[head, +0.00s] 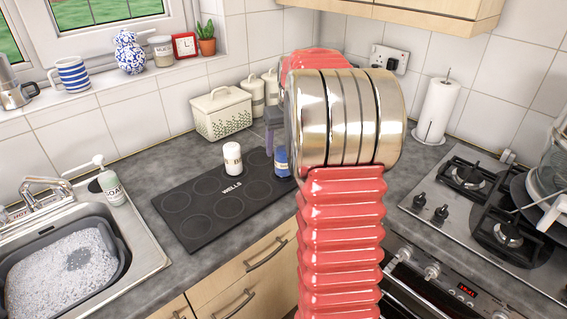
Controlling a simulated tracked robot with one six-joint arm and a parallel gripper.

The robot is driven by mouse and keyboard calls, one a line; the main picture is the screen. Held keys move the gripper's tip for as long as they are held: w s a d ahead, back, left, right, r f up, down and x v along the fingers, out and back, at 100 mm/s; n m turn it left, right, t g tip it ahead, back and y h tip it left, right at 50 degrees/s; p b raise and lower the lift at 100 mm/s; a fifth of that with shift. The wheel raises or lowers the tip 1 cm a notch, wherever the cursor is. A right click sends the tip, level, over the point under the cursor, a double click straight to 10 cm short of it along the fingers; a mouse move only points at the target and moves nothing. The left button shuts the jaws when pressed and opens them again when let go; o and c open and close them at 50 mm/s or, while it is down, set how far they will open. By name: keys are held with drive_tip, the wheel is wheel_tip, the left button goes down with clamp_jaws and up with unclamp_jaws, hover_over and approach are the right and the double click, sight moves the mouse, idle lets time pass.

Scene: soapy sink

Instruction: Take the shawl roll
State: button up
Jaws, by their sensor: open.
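Nothing in view is plainly a shawl roll. A white cylinder with a printed band (232,158) stands upright on the black board marked WELLS (180,200). A blue cylinder (281,164) stands at the board's right edge, partly covered by my red arm. A tall white paper roll (437,112) stands on a holder at the back right. What looks like my gripper (273,136) shows as a grey-purple part left of my arm, just behind the blue cylinder and right of the white one. It is open; most of it is hidden by the arm.
A sink with a grey basin of suds (62,270) and a pump bottle (110,185) are at left. A cream bin (221,113) and canisters stand against the wall. A gas hob (480,215) with stacked dishes is at right. The counter left of the board is clear.

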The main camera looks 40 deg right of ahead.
sight(284, 150)
drive_tip(key=shift+x, duration=2)
drive_tip(key=shift+x, duration=2.6)
drive_tip(key=shift+s, duration=0.15)
drive_tip(key=shift+c, duration=0.2)
drive_tip(key=c, duration=1.2)
